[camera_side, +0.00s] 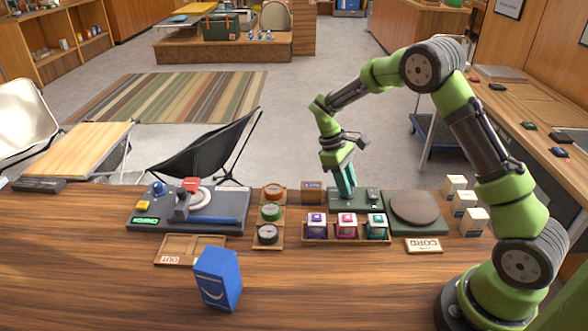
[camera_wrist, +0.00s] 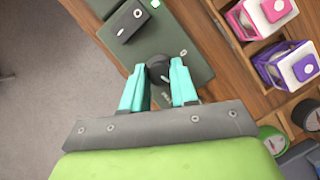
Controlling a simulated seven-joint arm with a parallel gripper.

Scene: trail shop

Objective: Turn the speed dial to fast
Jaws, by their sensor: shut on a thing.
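The speed dial (camera_wrist: 159,68) is a small dark round knob on a green panel (camera_wrist: 185,30). In the wrist view my gripper (camera_wrist: 160,82) has its teal fingers on either side of the knob, shut on it. A pale mark shows on the panel beside the knob; I cannot read it or tell the setting. In the side view my gripper (camera_side: 346,194) reaches down to the green panel (camera_side: 361,206), and its fingers hide the knob. A dark box (camera_wrist: 126,20) with small pale details sits on the same panel.
A round brown plate (camera_side: 415,208) on a green base stands right of the panel. A wooden tray (camera_side: 346,241) of boxed spools is in front. White boxes (camera_side: 474,221) stand at the right. A blue box (camera_side: 218,277) stands at the front left. Bare tabletop lies in front.

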